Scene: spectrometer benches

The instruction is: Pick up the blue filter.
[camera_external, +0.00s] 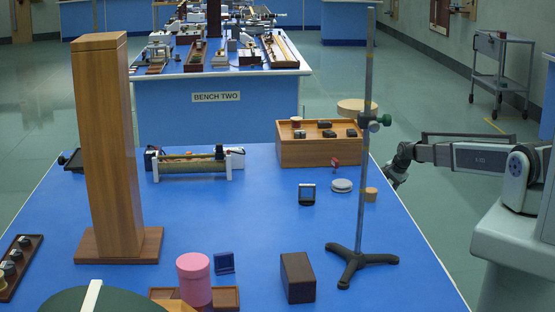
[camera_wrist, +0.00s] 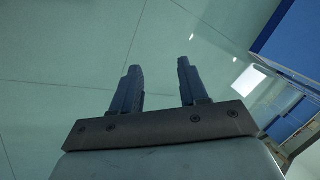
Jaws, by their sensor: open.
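A small dark blue square piece (camera_external: 224,262), which looks like the blue filter, stands on the blue bench top (camera_external: 255,225) near the front, just right of a pink cylinder (camera_external: 194,278).
A metal stand (camera_external: 362,200) on a tripod base rises between my arm and the blue piece. A dark wooden block (camera_external: 297,277), a black-framed plate (camera_external: 306,194) and a white disc (camera_external: 342,186) are nearby. A tall wooden column (camera_external: 108,150) stands left. The bench's middle is clear.

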